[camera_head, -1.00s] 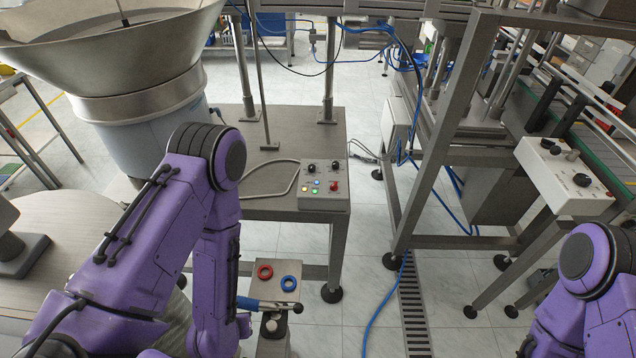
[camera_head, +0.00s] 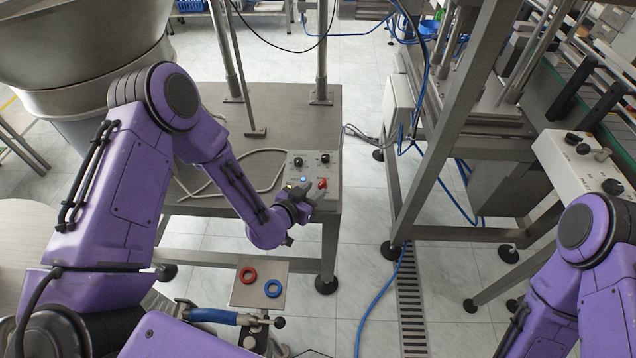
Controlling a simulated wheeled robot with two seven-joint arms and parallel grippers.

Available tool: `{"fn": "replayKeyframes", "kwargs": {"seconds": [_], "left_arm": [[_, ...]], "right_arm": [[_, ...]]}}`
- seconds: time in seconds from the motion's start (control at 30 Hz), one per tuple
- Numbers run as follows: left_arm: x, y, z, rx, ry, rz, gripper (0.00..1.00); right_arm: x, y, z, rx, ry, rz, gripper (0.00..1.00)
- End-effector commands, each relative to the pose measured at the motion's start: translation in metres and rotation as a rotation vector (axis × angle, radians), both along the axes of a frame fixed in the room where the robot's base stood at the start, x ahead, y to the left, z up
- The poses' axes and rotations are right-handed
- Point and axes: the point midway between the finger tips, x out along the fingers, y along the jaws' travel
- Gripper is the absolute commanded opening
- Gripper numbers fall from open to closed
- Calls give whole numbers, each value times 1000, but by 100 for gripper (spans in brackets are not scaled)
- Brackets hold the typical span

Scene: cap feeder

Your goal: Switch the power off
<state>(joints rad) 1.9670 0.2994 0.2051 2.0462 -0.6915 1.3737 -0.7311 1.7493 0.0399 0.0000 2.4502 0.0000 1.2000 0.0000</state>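A grey control box (camera_head: 328,167) sits on the front right corner of the steel table. It carries two black knobs at the back, a lit blue button (camera_head: 303,179) and a red knob (camera_head: 322,184). My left gripper (camera_head: 306,193) is over the front of the box, close to the red knob, and hides the lower left of the panel. Its dark fingers are small here; I cannot tell whether they are apart, or whether they touch the box. My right arm (camera_head: 590,250) is at the lower right; its gripper is out of view.
A large metal feeder bowl (camera_head: 90,90) stands at the left. A second control box (camera_head: 575,165) with black knobs is at the right. A steel frame (camera_head: 440,150) stands between.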

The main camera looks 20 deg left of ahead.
Motion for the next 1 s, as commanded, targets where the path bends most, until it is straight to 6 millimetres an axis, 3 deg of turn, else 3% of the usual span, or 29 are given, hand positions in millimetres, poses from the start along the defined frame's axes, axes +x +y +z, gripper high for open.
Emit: {"fn": "replayKeyframes", "kwargs": {"seconds": [0.03,0.13,0.4,0.5,0.53,1.0], "left_arm": [[13,-1,-4,0,4,0,36],[28,-2,-12,-1,16,3,36],[36,-3,-17,0,24,2,36],[37,-3,-18,0,25,2,4],[37,-3,-18,0,25,2,0],[36,-4,-18,0,24,57,0]], "right_arm": [[-1,0,3,0,1,0,43],[0,0,4,1,1,0,43],[1,0,3,0,-2,0,43],[0,0,3,0,0,0,43],[0,0,3,0,0,0,43],[0,0,1,-1,-1,0,43]]}}
